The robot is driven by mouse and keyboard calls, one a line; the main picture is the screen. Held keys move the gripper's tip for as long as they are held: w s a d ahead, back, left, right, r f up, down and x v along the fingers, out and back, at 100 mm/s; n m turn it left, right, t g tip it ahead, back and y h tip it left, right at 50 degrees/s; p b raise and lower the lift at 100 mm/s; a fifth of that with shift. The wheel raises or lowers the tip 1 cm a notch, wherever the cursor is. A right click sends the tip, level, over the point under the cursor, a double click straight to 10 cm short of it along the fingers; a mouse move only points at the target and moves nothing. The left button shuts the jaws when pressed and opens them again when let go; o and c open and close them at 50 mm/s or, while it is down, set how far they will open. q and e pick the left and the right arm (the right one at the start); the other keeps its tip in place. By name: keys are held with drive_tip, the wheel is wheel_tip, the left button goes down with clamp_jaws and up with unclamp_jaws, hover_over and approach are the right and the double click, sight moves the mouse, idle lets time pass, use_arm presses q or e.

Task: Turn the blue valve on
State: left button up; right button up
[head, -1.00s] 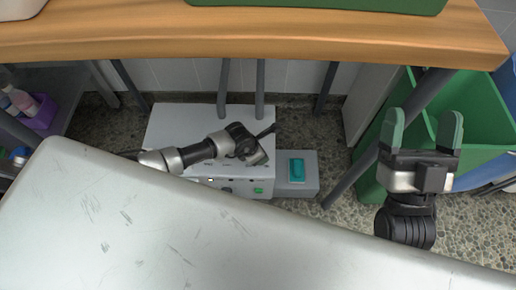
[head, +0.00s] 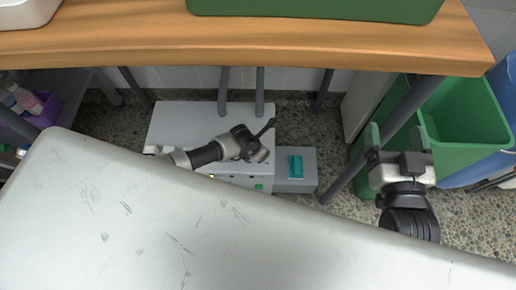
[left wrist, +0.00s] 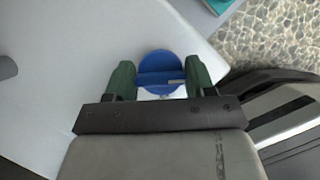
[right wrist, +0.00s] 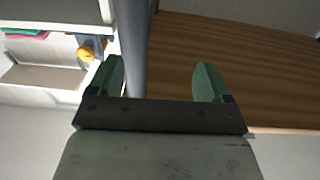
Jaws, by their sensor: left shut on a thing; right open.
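The blue valve (left wrist: 160,72) is a round blue knob with a raised bar, seen in the left wrist view against a white surface. My left gripper (left wrist: 160,80) has its green fingers on either side of the knob and is shut on it. In the head view my left gripper (head: 258,142) is low over the white box (head: 185,122) under the table, and the valve cannot be made out there. My right gripper (head: 394,140) is open and empty at the right, in front of a green bin. It also shows empty in the right wrist view (right wrist: 160,80).
A wooden tabletop (head: 270,43) crosses above the box, with grey legs below it. A grey block with a teal top (head: 295,166) stands beside the box. A green bin (head: 465,115) is at the right. A scratched pale surface (head: 130,220) fills the foreground.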

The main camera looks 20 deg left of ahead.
use_arm(q)
drive_tip(key=o, duration=0.9)
drive_tip(key=p+v, duration=0.2)
drive_tip(key=v, duration=0.2)
drive_tip(key=shift+r, duration=0.35)
drive_tip(key=p+v, duration=0.3)
drive_tip(key=v, duration=0.3)
drive_tip(key=shift+s, duration=0.15)
use_arm(e)
drive_tip(key=s+d+f+g+h, duration=0.3)
drive_tip(key=s+d+f+g, duration=0.2)
drive_tip(key=s+f+g, duration=0.6)
drive_tip(key=shift+s+m+g+h, duration=0.2)
drive_tip(key=shift+m+g+h, duration=0.2)
drive_tip(key=shift+g, duration=0.7)
drive_tip(key=shift+d, duration=0.1)
